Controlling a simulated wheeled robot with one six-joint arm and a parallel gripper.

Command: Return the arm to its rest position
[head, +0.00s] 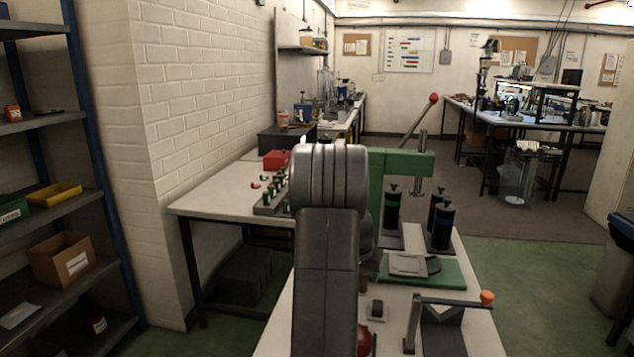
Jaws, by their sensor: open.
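My grey arm rises through the middle of the head view, its upper links folded upright over the near workbench (277,338). My gripper is not visible; the arm's own links hide whatever lies behind them. On the bench, a green press (402,165) with a red-knobbed lever (420,122) stands just right of and behind the arm.
A grey fixture with an orange knob (487,297) stands at the bench's near right. A red object (364,340) sits partly hidden beside my arm. A side table (215,196) holds a rack and red box (276,159). Shelves stand at left; green floor is open at right.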

